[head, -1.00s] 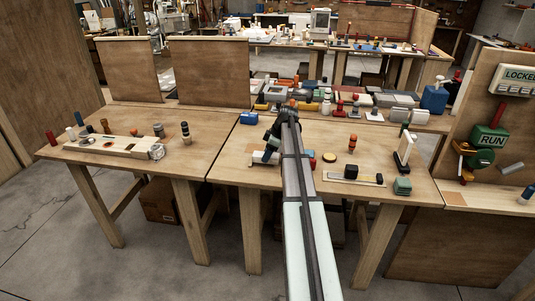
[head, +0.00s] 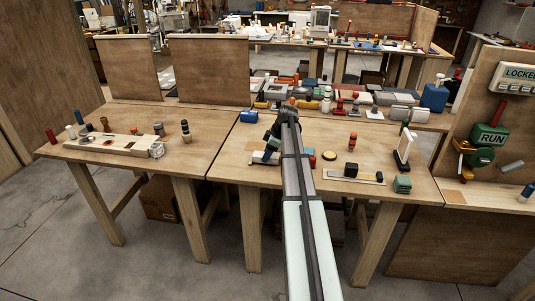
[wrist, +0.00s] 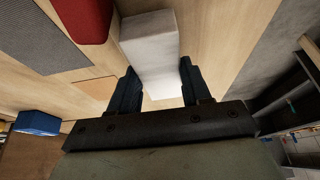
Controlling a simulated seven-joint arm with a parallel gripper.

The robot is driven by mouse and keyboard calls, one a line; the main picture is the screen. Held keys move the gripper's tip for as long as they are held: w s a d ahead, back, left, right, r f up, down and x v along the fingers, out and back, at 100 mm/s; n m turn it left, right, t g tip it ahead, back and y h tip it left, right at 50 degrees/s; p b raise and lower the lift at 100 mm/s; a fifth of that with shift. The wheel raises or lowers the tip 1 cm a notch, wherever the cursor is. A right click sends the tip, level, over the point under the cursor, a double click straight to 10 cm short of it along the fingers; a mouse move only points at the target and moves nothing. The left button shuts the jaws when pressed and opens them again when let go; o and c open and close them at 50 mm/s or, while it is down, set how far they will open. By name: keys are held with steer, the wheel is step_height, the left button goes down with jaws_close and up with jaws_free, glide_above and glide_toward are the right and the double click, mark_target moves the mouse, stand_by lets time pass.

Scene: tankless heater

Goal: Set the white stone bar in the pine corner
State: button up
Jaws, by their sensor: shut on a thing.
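The white stone bar (wrist: 150,45) lies between the two fingers of my gripper (wrist: 158,90) in the wrist view, and the gripper is shut on it. The bar's long side points away from the palm, over the wooden table top. In the head view my gripper (head: 270,143) is near the left front of the middle table, with the bar's pale end (head: 262,158) showing low beside it; my arm hides the rest. I cannot tell whether the bar touches the table. A pale wood patch (wrist: 97,88) lies left of the fingers; I cannot tell if it is the pine corner.
A red block (wrist: 85,15) lies close to the bar's left side, with a grey mat (wrist: 38,35) beyond. A blue block (head: 249,118) stands behind my gripper. The table's front edge is near.

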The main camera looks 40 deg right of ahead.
steer(key=o, duration=1.3)
steer(key=shift+o, duration=0.2)
steer(key=v, duration=1.4)
steer(key=shift+f, duration=0.1)
